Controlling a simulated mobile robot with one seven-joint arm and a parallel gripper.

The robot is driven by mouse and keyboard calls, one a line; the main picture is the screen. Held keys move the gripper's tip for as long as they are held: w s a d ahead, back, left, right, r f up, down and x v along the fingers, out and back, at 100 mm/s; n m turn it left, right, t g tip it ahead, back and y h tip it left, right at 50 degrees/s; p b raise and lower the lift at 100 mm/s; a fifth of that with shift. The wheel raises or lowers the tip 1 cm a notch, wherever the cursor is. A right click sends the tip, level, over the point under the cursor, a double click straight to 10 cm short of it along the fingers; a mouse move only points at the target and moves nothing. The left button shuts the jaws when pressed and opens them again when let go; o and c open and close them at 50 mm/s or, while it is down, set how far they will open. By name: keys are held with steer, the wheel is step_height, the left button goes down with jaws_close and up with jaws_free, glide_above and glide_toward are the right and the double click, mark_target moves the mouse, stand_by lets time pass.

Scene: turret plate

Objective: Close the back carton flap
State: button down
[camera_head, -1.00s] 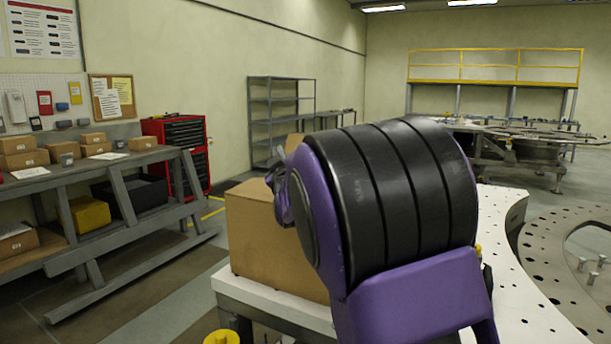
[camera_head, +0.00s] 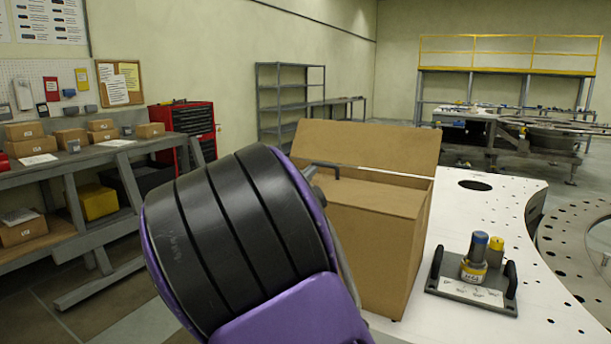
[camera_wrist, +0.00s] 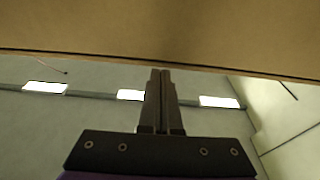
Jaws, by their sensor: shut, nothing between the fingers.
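The brown carton (camera_head: 382,240) stands on the white plate, right of my arm. Its back flap (camera_head: 375,145) stands up along the far edge, leaning back. The near part of the carton's top (camera_head: 372,194) looks covered, with a pale strip between it and the back flap. My gripper (camera_head: 336,172) is partly hidden by my purple and black arm link; its dark tip is over the carton's left side, in front of the back flap. In the wrist view the shut fingers (camera_wrist: 160,72) are empty and point at a cardboard panel (camera_wrist: 160,30); contact is unclear.
A dark tray (camera_head: 470,293) with blue- and yellow-topped cylinders sits on the white plate (camera_head: 520,235) to the right. A workbench (camera_head: 110,160) with small boxes and a red tool cabinet (camera_head: 185,125) stand left.

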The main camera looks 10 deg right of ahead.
mark_target(320, 180)
steer(key=x, duration=0.6)
steer(key=shift+w+d, duration=0.15)
steer(key=shift+w, duration=0.15)
steer(key=shift+w+d+f, duration=0.1)
steer(key=shift+d+f, duration=0.05)
steer(key=shift+f, duration=0.9)
